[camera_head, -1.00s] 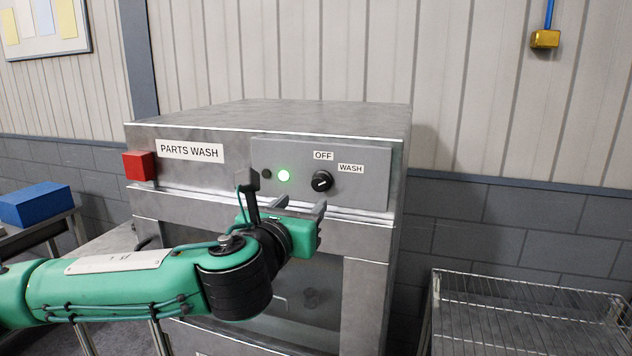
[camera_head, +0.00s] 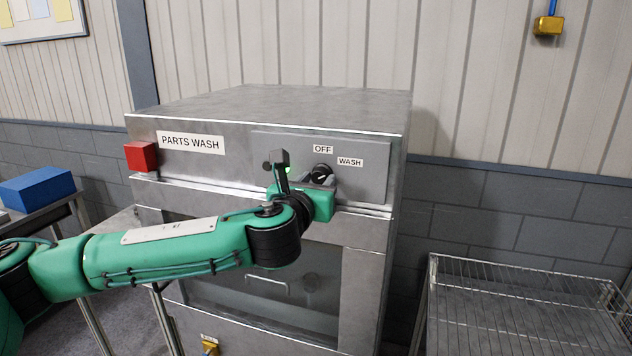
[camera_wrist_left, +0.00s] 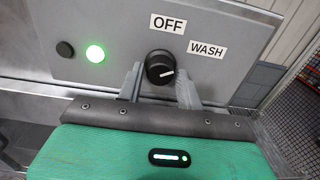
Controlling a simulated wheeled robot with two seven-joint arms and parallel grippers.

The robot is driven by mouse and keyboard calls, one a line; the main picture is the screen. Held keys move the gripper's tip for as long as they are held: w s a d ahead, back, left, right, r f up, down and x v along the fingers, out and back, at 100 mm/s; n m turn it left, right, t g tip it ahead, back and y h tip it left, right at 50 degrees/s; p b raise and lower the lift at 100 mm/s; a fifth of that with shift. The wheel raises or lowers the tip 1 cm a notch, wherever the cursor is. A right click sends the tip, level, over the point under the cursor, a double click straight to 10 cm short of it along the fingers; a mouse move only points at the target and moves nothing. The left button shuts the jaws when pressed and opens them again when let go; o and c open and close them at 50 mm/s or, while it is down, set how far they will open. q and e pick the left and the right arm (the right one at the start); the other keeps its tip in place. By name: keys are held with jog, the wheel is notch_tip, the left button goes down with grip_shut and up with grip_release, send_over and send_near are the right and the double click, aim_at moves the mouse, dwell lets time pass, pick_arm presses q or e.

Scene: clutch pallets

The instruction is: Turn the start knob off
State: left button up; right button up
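The start knob (camera_wrist_left: 160,68) is a round black dial with a white mark on the grey control panel (camera_wrist_left: 215,75). In the left wrist view its mark points right, toward the WASH label (camera_wrist_left: 207,50) and away from the OFF label (camera_wrist_left: 168,24). My left gripper (camera_wrist_left: 160,84) is open, with one finger on each side of the knob; I cannot tell whether they touch it. In the head view the left gripper (camera_head: 316,180) partly covers the knob (camera_head: 322,172). A green light (camera_wrist_left: 95,54) glows on the panel. My right gripper is out of view.
The steel parts washer (camera_head: 270,105) carries a red block (camera_head: 140,156) at its front left corner. A blue box (camera_head: 38,186) lies on a table at the left. A wire rack cart (camera_head: 520,300) stands at the right. A wall fills the back.

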pick_arm(q)
jog(key=c, duration=0.5)
jog(key=shift+c, duration=0.2)
jog(key=n+b, duration=0.2)
jog(key=n, duration=0.1)
jog(key=shift+f, duration=0.2)
jog(key=n+b, duration=0.1)
jog(key=n, duration=0.3)
jog(key=shift+b, duration=0.3)
jog(key=n, duration=0.2)
jog(key=n+b, duration=0.1)
jog(key=n, duration=0.1)
jog(key=shift+r+n, duration=0.2)
jog(key=shift+n, duration=0.4)
